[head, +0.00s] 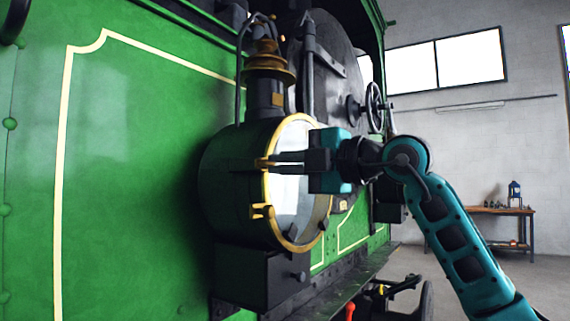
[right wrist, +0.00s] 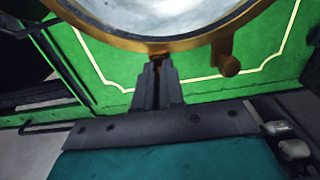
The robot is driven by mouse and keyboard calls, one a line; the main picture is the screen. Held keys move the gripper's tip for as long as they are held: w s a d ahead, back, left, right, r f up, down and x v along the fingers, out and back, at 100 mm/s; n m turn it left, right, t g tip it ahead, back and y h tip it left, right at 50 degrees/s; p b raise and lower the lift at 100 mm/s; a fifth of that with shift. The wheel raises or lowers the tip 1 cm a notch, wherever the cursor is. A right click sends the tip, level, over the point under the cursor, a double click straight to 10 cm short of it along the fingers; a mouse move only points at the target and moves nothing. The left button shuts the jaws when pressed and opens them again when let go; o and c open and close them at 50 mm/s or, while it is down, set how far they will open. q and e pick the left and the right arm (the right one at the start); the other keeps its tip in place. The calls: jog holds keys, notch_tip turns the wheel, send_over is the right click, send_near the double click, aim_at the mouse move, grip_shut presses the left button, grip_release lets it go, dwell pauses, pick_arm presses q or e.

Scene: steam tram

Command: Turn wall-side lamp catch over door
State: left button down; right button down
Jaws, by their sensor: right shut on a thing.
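The lamp (head: 228,175) is a green drum with a black chimney on the tram's front, its round glass door (head: 290,195) ringed in brass. The door looks closed. My right gripper (head: 278,162) reaches in from the right across the glass, shut on a small brass catch (head: 264,163) at the rim's left edge. A second brass catch (head: 262,211) sits lower on the rim, free of the gripper. In the right wrist view the fingertips (right wrist: 157,66) meet the brass rim (right wrist: 130,42), hiding most of the gripped catch; the other catch (right wrist: 228,62) hangs to the right. My left gripper is out of view.
A black box bracket (head: 258,277) is under the lamp. The green tram side (head: 130,170) fills the left. A handwheel (head: 375,107) stands behind my right wrist. A wooden workbench (head: 500,211) is far off by the wall, with open floor before it.

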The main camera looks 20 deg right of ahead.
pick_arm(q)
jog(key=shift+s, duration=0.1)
pick_arm(e)
jog(key=c, duration=1.2)
grip_release()
jog(key=shift+c, duration=0.2)
pick_arm(q)
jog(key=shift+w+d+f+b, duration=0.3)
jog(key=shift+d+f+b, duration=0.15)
jog(key=shift+b, duration=0.65)
pick_arm(e)
jog(key=v, duration=1.3)
jog(key=shift+w+f, duration=0.1)
jog(key=shift+w, duration=0.05)
